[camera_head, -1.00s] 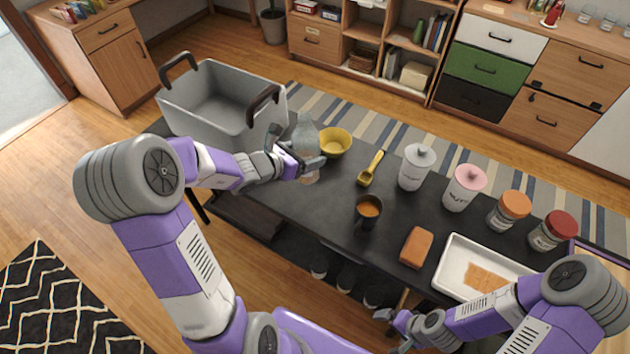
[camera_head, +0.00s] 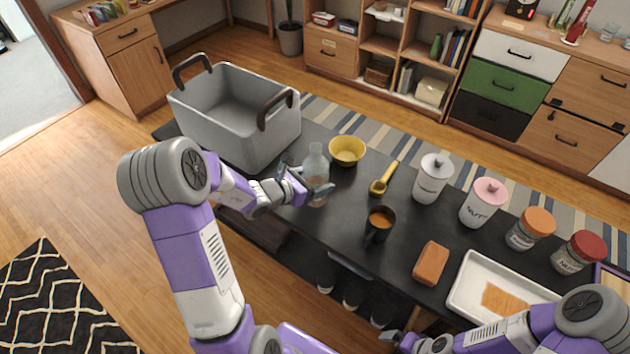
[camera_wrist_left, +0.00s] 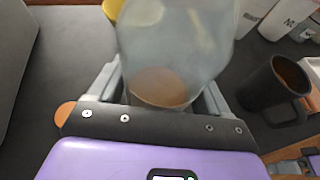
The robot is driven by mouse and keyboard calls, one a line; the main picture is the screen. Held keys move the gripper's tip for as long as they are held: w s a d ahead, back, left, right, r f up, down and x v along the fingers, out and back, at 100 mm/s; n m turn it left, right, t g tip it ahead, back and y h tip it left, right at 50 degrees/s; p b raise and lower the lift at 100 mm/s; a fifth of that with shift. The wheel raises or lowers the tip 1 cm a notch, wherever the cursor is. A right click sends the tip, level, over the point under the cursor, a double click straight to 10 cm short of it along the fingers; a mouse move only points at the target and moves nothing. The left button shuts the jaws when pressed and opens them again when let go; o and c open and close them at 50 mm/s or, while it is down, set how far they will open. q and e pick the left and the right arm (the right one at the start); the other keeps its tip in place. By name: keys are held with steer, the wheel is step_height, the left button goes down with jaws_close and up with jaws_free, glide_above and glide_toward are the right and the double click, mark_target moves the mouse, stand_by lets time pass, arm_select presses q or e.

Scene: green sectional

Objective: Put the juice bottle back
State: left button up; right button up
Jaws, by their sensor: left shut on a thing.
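The juice bottle (camera_head: 316,165) is clear with a little orange-brown juice at its bottom. It stands upright at the dark table (camera_head: 335,214), between the grey bin and the black mug. My left gripper (camera_head: 312,190) is shut on the bottle. In the left wrist view the bottle (camera_wrist_left: 175,45) fills the space between the two fingers, its juice showing low down. I cannot tell whether its base touches the table. My right gripper (camera_head: 392,338) is low at the table's front edge, apart from the objects; its fingers are too small to read.
A grey bin (camera_head: 205,125) with dark handles stands left of the bottle. A yellow bowl (camera_head: 346,151) is close behind it. A yellow scoop (camera_head: 383,180), a black mug (camera_head: 378,229), several jars, a brown block (camera_head: 431,263) and a white tray (camera_head: 460,296) lie to the right.

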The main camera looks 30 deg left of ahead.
arm_select(q)
steer(key=shift+f, duration=0.15)
steer(key=o, duration=1.4)
steer(key=p+v, duration=0.3)
steer(key=v, duration=0.9)
